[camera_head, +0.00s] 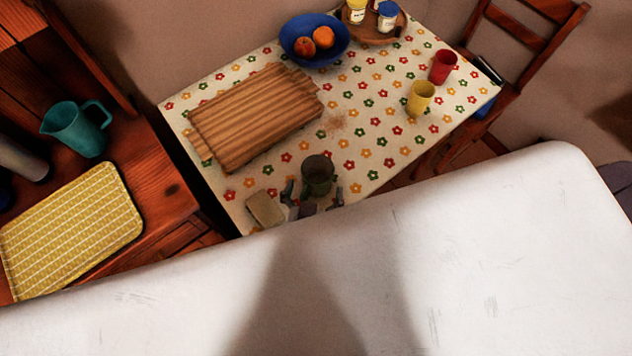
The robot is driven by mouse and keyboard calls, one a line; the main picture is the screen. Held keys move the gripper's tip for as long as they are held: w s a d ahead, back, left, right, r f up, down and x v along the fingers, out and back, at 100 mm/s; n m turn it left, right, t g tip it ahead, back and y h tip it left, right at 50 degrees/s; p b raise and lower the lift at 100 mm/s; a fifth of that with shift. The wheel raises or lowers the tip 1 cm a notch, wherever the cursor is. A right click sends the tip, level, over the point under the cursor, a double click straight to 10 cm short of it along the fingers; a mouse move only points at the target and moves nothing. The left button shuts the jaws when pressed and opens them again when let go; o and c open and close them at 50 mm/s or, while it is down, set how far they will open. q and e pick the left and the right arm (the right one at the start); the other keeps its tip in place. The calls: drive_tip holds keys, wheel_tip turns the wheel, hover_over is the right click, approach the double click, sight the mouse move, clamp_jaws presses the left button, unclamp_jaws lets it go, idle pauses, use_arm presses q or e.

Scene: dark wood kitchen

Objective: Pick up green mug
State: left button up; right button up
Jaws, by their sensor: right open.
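A dark green mug (317,173) stands upright near the front edge of the flowered table (380,105). My right gripper (313,194) is open at the near side of the mug, with one finger to the left and one to the right of it. I cannot tell whether either finger touches the mug. The rest of the right arm is hidden behind the large white surface in the foreground. My left gripper is not in the picture.
A tan block-like item (265,209) lies just left of the gripper. A wooden board (255,117) lies behind it. A yellow cup (421,98), a red cup (443,66) and a blue fruit bowl (315,40) stand farther back. The cloth right of the mug is clear.

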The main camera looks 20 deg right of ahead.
sight(320, 160)
drive_tip(key=shift+w+d+f, duration=0.25)
drive_tip(key=shift+w+f, duration=0.05)
drive_tip(key=shift+w, duration=0.3)
drive_tip(key=w+f+b, duration=0.1)
drive_tip(key=b, duration=0.1)
drive_tip(key=w+d+f+b, duration=0.1)
drive_tip(key=w+b, duration=0.1)
drive_tip(key=b, duration=0.1)
drive_tip(key=shift+w+d+f+b, duration=0.1)
drive_tip(key=shift+d+f+b, duration=0.05)
drive_tip(key=shift+f+b, duration=0.2)
drive_tip(key=shift+w+d, duration=0.25)
drive_tip(key=shift+w, duration=0.15)
drive_tip(key=shift+r, duration=0.1)
drive_tip(key=c, duration=1.3)
drive_tip(key=shift+c, duration=0.2)
